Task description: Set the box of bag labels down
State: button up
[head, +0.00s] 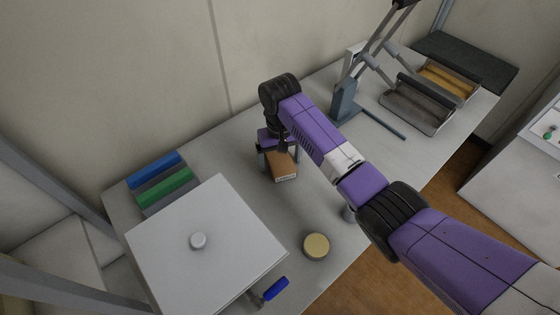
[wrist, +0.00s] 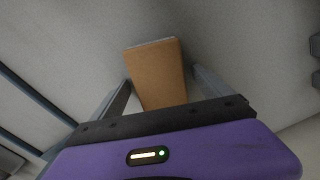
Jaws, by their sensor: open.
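The box of bag labels (head: 284,170) is a small brown box with a pale end face. It appears to rest on the light grey bench top, near the middle of the bench. In the wrist view the box (wrist: 157,72) stands between the two fingers, with a visible gap on its right side. My gripper (head: 277,160) is over the box, pointing down, with its fingers open on either side of it. In the wrist view my gripper (wrist: 160,90) is open around the box.
A white square lidded unit (head: 205,245) stands at the front left, with blue and green blocks (head: 160,178) behind it. A round tan-topped tin (head: 316,246) stands in front of the box. A grey lever stand (head: 345,105) and metal trays (head: 415,105) are to the right.

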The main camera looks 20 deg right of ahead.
jog(key=shift+c, duration=0.4)
jog(key=c, duration=1.4)
jog(key=shift+c, duration=1.1)
jog(key=shift+r, duration=0.1)
